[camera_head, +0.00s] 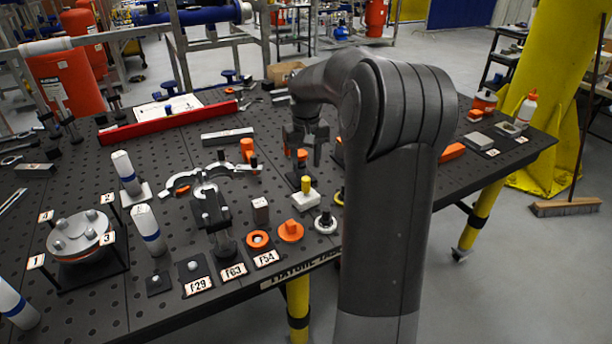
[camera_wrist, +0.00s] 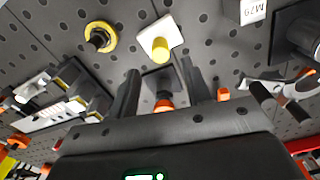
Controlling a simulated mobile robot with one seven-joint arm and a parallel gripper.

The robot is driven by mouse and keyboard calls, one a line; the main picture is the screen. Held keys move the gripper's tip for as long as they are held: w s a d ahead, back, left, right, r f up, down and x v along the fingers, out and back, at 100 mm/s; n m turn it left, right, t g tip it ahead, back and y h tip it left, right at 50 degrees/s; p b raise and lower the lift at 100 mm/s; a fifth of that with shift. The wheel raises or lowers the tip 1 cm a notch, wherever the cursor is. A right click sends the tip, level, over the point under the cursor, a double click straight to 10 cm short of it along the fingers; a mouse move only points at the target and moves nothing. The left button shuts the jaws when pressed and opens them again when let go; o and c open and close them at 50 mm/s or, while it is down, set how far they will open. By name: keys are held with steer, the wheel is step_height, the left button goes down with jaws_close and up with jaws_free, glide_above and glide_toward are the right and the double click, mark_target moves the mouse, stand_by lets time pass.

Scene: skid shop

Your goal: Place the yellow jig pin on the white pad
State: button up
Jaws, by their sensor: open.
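The yellow jig pin (camera_head: 306,184) stands upright on the white pad (camera_head: 304,202), near the front edge of the table. In the wrist view the yellow pin (camera_wrist: 160,49) shows near one end of the white pad (camera_wrist: 148,36), with nothing gripping it. My gripper (camera_head: 304,156) is above the table, behind and higher than the pin. Its two fingers (camera_wrist: 159,72) are apart and empty in the wrist view, with the pin beyond their tips.
A dark square base with an orange piece (camera_wrist: 163,104) lies between my fingers' lines of view. A yellow-ringed part (camera_wrist: 100,37) sits beside the pad. Orange rings (camera_head: 291,231), a grey ring (camera_head: 325,223) and a clamp (camera_head: 213,190) stand nearby on the perforated table (camera_head: 105,300).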

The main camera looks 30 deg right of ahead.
mark_target(306, 179)
steer(key=s+a+r+n+t+h, duration=0.1)
steer(key=s+a+r+t, duration=0.1)
steer(key=s+a+r, duration=0.95)
steer(key=s+a+f+t, duration=0.1)
steer(key=s+a, duration=0.3)
steer(key=s, duration=0.4)
steer(key=s+a+f+t+y, duration=0.1)
steer(key=s+a+f, duration=0.3)
steer(key=s, duration=0.5)
steer(key=shift+s+a+f+n+t, duration=0.25)
steer(key=shift+n+t, duration=0.15)
steer(key=shift+t, duration=0.4)
